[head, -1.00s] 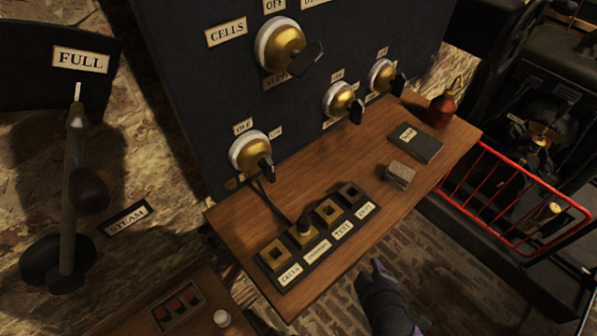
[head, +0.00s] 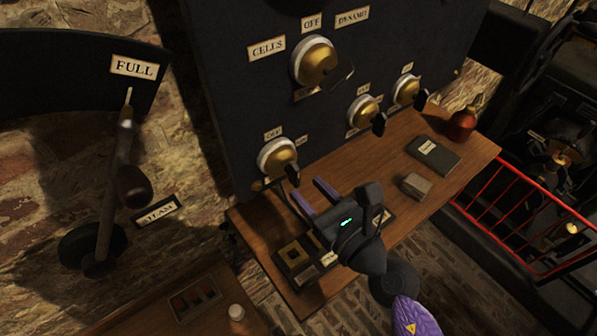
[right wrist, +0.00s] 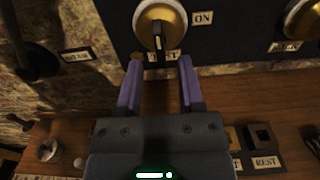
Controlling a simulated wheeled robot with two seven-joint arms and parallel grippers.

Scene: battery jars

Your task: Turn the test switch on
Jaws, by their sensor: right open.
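The test switch (head: 276,160) is a brass dome with a white rim at the lower left of the dark panel. Its dark handle (head: 293,174) points down toward the right. In the right wrist view the switch (right wrist: 160,22) is at the top, with an ON label (right wrist: 203,18) on its right and a partly covered label below. There its handle (right wrist: 157,36) hangs straight down. My right gripper (head: 309,193) is open and empty, its purple fingers pointing at the switch from below and in front. In the wrist view the fingers (right wrist: 159,67) straddle the space below the handle, apparently apart from it. My left gripper is out of view.
Other brass switches (head: 363,111) are to the right and above (head: 314,62). The wooden shelf (head: 340,165) below holds a socket block (head: 291,254), a grey block (head: 416,185), a dark book (head: 433,154) and a red bottle (head: 462,124). A lever (head: 118,175) stands at left.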

